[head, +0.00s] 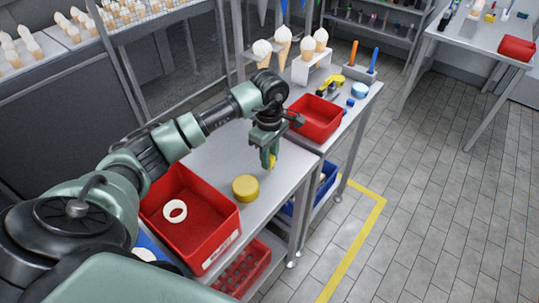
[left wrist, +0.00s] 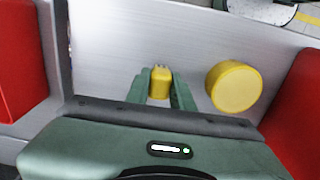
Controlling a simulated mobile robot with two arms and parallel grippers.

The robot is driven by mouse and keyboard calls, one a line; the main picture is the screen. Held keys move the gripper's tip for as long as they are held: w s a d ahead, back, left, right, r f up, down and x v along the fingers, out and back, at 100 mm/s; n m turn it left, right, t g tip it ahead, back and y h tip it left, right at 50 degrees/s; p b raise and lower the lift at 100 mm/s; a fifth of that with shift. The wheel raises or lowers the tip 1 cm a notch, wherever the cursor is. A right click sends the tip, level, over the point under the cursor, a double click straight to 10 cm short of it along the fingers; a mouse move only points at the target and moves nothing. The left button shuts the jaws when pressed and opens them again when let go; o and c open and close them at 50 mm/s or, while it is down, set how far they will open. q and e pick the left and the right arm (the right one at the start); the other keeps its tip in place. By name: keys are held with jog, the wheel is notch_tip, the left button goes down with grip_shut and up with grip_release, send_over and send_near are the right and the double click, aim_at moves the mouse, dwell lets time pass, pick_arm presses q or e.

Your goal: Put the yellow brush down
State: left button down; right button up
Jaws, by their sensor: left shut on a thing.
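My left gripper (head: 268,158) points down over the bare grey table top (head: 215,155) near its right edge. It is shut on the yellow brush (head: 273,162), mostly hidden by the fingers in the head view. In the left wrist view the brush (left wrist: 160,83) shows as a small yellow block between the two green fingers, with small prongs at its far end. I cannot tell whether the brush touches the table. My right gripper is not in view.
A yellow round piece (head: 245,189) stands on the table close to the gripper. A red bin (head: 165,225) holding a white ring (head: 175,211) is at the front left. Another red bin (head: 315,118) and a white cone stand (head: 311,68) are beyond. Table lies bare behind the yellow piece.

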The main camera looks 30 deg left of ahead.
pick_arm(q)
jog(key=shift+f, duration=0.1)
jog(key=shift+f+b, duration=0.15)
jog(key=shift+b, duration=0.15)
jog(key=c, duration=1.2)
grip_release()
jog(key=shift+r+p, duration=0.35)
jog(key=shift+p, duration=0.05)
jog(key=shift+w+r+b, duration=0.1)
jog(key=shift+r+b, duration=0.2)
jog(key=shift+b, duration=0.05)
notch_tip(320, 180, up, 11)
jog(key=b, duration=0.2)
